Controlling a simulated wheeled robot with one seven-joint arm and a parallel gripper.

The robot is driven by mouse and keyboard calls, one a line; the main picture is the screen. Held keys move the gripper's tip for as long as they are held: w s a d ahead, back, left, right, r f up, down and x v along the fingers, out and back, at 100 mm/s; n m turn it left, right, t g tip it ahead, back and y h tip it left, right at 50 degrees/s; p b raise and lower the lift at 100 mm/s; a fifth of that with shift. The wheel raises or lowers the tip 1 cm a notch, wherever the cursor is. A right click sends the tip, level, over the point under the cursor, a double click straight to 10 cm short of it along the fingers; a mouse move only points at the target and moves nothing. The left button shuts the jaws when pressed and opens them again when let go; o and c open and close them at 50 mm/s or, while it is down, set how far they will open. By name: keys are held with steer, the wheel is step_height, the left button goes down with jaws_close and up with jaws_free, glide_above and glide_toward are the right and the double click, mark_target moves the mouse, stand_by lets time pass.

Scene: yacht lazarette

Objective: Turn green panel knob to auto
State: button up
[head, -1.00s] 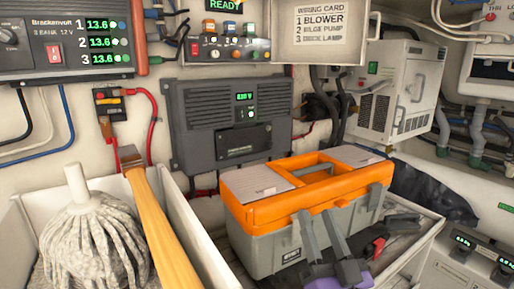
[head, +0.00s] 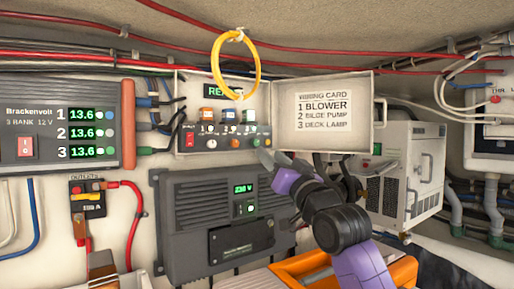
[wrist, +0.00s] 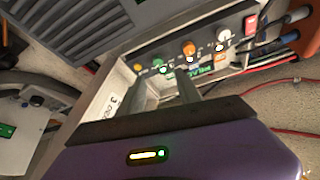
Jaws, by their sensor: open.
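The open panel box (head: 222,153) is on the back wall, with a lit green display (head: 221,91). Its lower row has a red switch (head: 189,138), several knobs and, towards the right, a small green knob (head: 255,142). The green knob also shows in the wrist view (wrist: 157,69), just beyond the fingertips. My gripper (head: 268,157) is below the panel's lower right corner. In the wrist view, my gripper (wrist: 166,88) is open and empty, its two fingers pointing at the panel. I cannot read which way the green knob points.
The panel's lid (head: 322,110) hangs open to the right, bearing a wiring card. A yellow loop (head: 257,65) hangs in front of the panel's top. A grey charger unit (head: 215,220) is below. A white ventilated box (head: 405,175) is at right. Red cables run above.

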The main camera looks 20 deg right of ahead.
mark_target(256, 145)
steer(key=p+x, duration=0.1)
steer(key=x, duration=0.1)
steer(key=p+x, duration=0.1)
steer(key=x, duration=0.2)
steer(key=f+p+x, duration=0.1)
steer(key=x, duration=0.1)
steer(key=shift+w+a+r, duration=0.15)
steer(key=shift+w, duration=0.35)
jaws_close()
